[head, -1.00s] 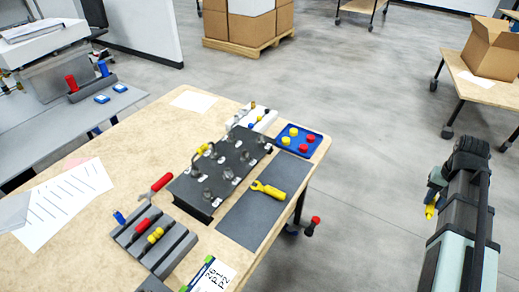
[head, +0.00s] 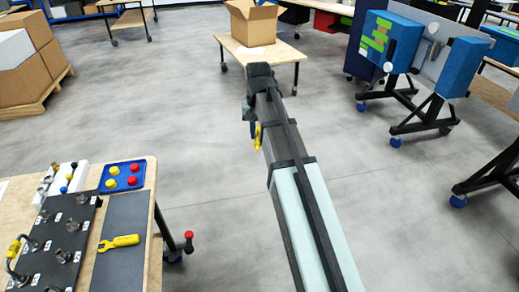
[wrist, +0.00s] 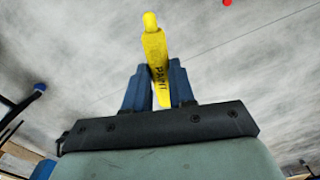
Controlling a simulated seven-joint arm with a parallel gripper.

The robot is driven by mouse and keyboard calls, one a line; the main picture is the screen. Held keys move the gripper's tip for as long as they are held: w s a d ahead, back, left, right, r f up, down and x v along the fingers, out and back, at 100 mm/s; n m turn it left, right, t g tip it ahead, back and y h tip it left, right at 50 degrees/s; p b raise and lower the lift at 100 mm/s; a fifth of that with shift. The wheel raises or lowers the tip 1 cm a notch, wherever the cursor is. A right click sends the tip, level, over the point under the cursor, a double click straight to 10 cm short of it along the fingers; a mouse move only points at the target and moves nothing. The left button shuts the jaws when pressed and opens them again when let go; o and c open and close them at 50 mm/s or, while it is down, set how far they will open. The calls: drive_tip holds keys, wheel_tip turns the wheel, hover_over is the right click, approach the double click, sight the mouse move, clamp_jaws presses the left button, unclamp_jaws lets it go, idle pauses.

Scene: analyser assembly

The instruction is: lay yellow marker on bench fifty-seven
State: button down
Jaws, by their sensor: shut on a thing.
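The yellow marker (wrist: 157,60) is held upright in the wrist view between the two blue fingers of my gripper (wrist: 158,88), with dark lettering on its side. In the head view the marker (head: 257,136) shows as a small yellow piece beside my gripper (head: 252,127), above open grey floor. My gripper is shut on it. No bench label reading fifty-seven can be made out in these frames.
A wooden bench (head: 150,200) at the lower left bears a black fixture (head: 52,240), a yellow tool (head: 119,242) and a blue tray (head: 140,164). A wheeled table (head: 287,54) with an open carton (head: 250,24) stands ahead. Blue panels on wheeled stands (head: 385,45) are at the right. The floor between is clear.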

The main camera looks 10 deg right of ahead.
drive_tip(key=r, duration=0.2)
drive_tip(key=w+r, duration=0.1)
drive_tip(key=r, duration=0.1)
drive_tip(key=shift+a+r, duration=0.1)
drive_tip(key=shift+a, duration=0.1)
drive_tip(key=w+a+f+n, duration=0.2)
drive_tip(key=w+a, duration=0.2)
drive_tip(key=a, duration=0.9)
drive_tip(key=w+a+f+n, duration=0.15)
drive_tip(key=w+a, duration=0.25)
drive_tip(key=a, duration=0.9)
drive_tip(key=w+a+f+n, duration=0.1)
drive_tip(key=w+a+n, duration=0.25)
drive_tip(key=a, duration=0.95)
drive_tip(key=s+a+f+n, duration=0.25)
drive_tip(key=s+a, duration=0.25)
drive_tip(key=a, duration=1)
drive_tip(key=s+a+f+n, duration=0.1)
drive_tip(key=s+a+f, duration=0.3)
drive_tip(key=a, duration=1.2)
drive_tip(key=s+a+f+n, duration=0.25)
drive_tip(key=s+a, duration=0.25)
drive_tip(key=a, duration=1)
drive_tip(key=shift+m, duration=0.3)
drive_tip(key=shift+w+a+f, duration=0.1)
drive_tip(key=shift+w+f, duration=0.05)
drive_tip(key=shift+f, duration=1.45)
drive_tip(key=shift+w+f, duration=0.1)
drive_tip(key=shift+f, duration=1.45)
drive_tip(key=shift+f, duration=0.4)
